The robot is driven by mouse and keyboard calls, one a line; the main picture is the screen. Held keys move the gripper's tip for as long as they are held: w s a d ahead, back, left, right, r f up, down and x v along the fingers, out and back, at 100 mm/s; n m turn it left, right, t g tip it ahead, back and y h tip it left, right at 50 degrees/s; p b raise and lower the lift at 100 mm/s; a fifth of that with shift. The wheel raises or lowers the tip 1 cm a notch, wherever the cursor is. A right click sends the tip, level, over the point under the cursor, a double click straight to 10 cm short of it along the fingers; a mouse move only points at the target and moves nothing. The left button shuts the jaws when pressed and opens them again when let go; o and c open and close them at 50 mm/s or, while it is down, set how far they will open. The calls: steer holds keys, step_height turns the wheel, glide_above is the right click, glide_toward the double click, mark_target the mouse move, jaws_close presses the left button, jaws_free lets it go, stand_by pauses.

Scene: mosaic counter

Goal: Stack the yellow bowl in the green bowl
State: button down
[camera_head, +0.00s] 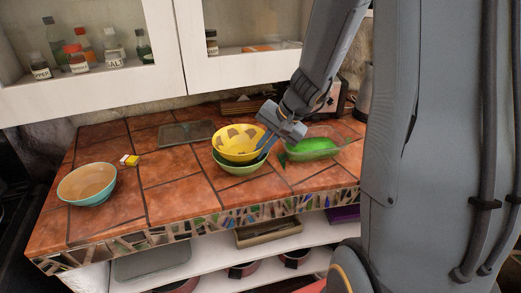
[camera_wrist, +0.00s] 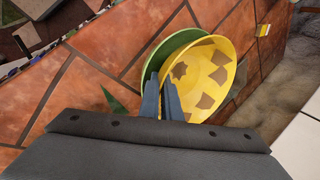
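The yellow bowl (camera_head: 236,137), with brown patches inside, is over the green bowl (camera_head: 240,167) in the head view. Its lower part is within or just above the green rim; I cannot tell if they touch. In the wrist view the yellow bowl (camera_wrist: 212,72) covers much of the green bowl (camera_wrist: 163,52), whose rim shows at the left. My gripper (camera_head: 264,146) is at the right side of the yellow bowl. In the wrist view my gripper's fingers (camera_wrist: 162,82) are close together, one on each side of the yellow rim. The green bowl's inside is mostly hidden.
A teal bowl with a tan inside (camera_head: 87,184) stands at the left of the tiled counter (camera_head: 170,197). A green glass dish (camera_head: 313,146) is close on the right. A grey tray (camera_head: 187,133) and a small yellow-white box (camera_head: 130,160) lie behind. Cabinets hang above.

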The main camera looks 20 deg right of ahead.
steer(key=shift+f+b, duration=0.4)
steer(key=c, duration=2.3)
jaws_free()
steer(key=shift+r, duration=0.1)
steer(key=shift+r+p, duration=0.75)
steer(key=shift+p, duration=0.25)
steer(key=b+v, duration=0.1)
steer(key=v, duration=0.9)
steer(key=s+a+f+n+g+h, duration=0.1)
steer(key=s+a+f+n, duration=0.1)
steer(key=s+f+n, duration=0.1)
steer(key=s+a+f+n+g+h, duration=0.1)
steer(key=s+a+f+n+h, duration=0.1)
steer(key=s, duration=0.3)
steer(key=s+a+f+n+h, duration=0.1)
steer(key=s+a+f+n, duration=0.2)
steer(key=s+a+f, duration=0.1)
steer(key=shift+f+n+g, duration=0.15)
steer(key=shift+n+g, duration=0.25)
